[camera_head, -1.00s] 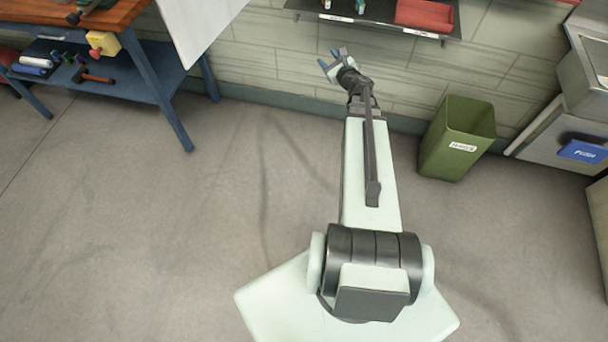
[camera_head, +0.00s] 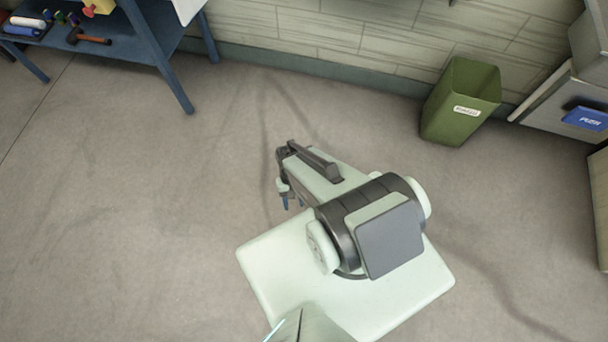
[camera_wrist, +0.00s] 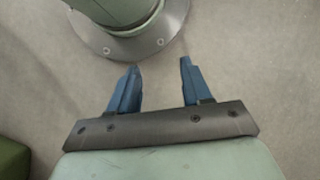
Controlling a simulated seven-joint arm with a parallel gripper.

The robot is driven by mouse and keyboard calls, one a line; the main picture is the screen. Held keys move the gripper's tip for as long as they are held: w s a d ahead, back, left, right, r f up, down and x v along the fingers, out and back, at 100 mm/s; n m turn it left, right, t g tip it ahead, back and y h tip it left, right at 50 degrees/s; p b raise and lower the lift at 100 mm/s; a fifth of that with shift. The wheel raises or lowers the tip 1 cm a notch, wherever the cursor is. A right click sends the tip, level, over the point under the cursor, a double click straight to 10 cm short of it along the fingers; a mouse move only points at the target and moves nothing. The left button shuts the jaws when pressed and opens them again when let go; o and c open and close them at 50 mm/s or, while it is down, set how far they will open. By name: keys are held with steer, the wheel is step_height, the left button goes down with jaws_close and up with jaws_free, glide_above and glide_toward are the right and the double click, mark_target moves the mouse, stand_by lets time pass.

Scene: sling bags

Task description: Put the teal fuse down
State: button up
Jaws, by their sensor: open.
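My gripper (camera_head: 292,203) hangs low beside my base, left of it in the head view, with its blue fingers pointing down. In the wrist view my gripper (camera_wrist: 160,65) has its two blue fingers spread apart with nothing between them. Bare grey floor shows beyond the fingertips. I cannot make out a teal fuse in either current view.
A blue workbench (camera_head: 156,55) stands at the upper left; its lower shelf holds a hammer (camera_head: 88,37) and several small cylinders. A green bin (camera_head: 459,103) stands by the wall at the right, near a grey unit with a blue push plate (camera_head: 585,118). The floor between is clear.

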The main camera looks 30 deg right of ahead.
steer(key=s+n, duration=0.1)
steer(key=s+d+n+g+h, duration=0.1)
steer(key=s, duration=0.1)
steer(key=s+h, duration=0.1)
steer(key=s, duration=0.1)
steer(key=shift+d+f+n+g, duration=0.1)
steer(key=shift+d+n+g, duration=0.2)
steer(key=shift+n, duration=0.1)
stand_by(0.7)
